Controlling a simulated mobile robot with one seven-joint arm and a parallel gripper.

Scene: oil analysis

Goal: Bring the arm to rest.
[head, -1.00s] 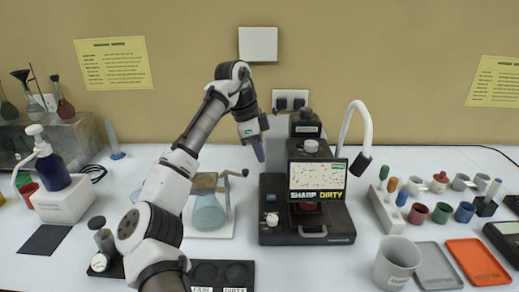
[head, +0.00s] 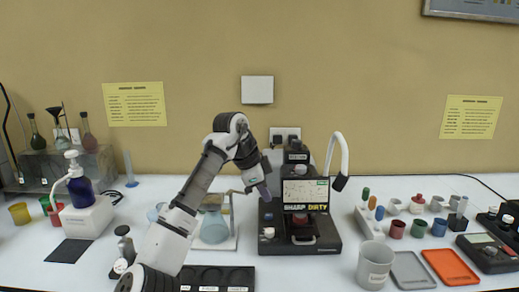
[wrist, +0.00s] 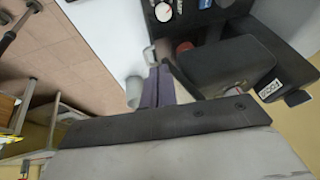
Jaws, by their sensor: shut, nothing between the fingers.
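My gripper (head: 264,191) is raised in front of the wall at the left side of the black analysis machine (head: 303,222). It points downward and a little to the right. In the wrist view its purple fingers (wrist: 158,88) are together with nothing between them. The machine carries a small lit screen and a "SHARP DIRTY" label. My arm crosses the left-middle of the head view and hides part of the bench behind it.
A stand with a blue flask (head: 214,228) is behind my arm. A grey-white mug (head: 375,264), a grey tray (head: 412,270) and an orange tray (head: 450,266) are at front right. Several small coloured cups stand behind them. A black tray (head: 216,278) lies at the front.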

